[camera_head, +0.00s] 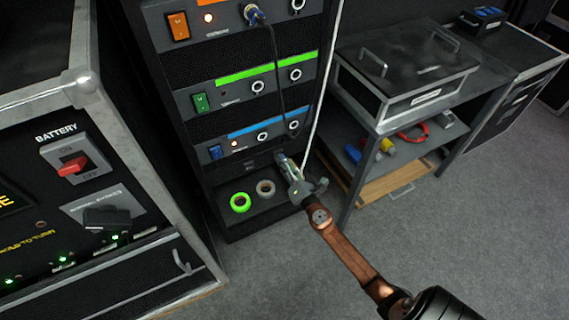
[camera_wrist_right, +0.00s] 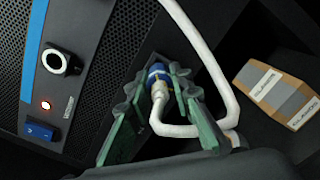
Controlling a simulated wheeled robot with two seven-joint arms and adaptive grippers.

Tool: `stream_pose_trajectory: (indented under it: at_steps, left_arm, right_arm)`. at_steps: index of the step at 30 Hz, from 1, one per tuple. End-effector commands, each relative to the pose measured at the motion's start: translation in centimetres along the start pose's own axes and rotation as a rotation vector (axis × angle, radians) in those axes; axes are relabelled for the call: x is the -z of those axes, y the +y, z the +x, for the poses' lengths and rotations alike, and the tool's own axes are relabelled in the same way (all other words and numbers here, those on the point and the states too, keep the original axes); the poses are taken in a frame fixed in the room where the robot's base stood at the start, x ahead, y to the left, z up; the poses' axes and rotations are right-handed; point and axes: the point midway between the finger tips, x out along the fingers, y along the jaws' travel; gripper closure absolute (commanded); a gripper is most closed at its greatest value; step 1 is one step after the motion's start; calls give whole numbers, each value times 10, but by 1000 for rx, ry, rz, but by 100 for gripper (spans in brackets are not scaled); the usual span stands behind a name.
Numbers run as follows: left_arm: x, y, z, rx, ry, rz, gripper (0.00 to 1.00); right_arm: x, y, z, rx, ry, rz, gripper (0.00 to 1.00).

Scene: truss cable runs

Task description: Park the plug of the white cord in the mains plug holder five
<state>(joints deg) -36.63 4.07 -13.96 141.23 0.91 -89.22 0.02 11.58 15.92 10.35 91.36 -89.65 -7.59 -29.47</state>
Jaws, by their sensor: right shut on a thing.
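The white cord (camera_head: 322,85) hangs down along the right side of the rack to my right gripper (camera_head: 284,166). In the right wrist view my right gripper (camera_wrist_right: 158,85) is shut on the plug of the white cord (camera_wrist_right: 157,73), which has a blue collar. The white cord (camera_wrist_right: 205,58) bends in a loop behind the plug and passes beside the fingers. The gripper is low in front of the rack, just below the blue-striped unit. I cannot make out the mains plug holder five or its number. My left gripper is not in view.
The rack holds units with orange, green (camera_head: 240,75) and blue (camera_head: 255,132) stripes. A black cord (camera_head: 278,75) hangs from the top unit's socket. A battery cabinet (camera_head: 70,190) stands left, a shelf table (camera_head: 395,120) right.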

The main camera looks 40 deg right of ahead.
Motion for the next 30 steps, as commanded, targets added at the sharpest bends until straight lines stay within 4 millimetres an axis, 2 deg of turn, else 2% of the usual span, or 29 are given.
stream_pose_trajectory:
  at_steps: [13, 14, 15, 22, 30]
  left_arm:
    - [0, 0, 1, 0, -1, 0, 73]
    - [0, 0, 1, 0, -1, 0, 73]
    - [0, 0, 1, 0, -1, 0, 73]
    - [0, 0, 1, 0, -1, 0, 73]
    - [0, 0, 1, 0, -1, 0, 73]
  right_arm:
    - [0, 0, 8, -1, 0, 1, 100]
    - [0, 0, 8, -1, 0, 1, 78]
    - [0, 1, 7, -1, 0, 1, 75]
    - [0, 0, 7, -1, 0, 1, 60]
    - [0, 0, 7, 0, 0, 1, 60]
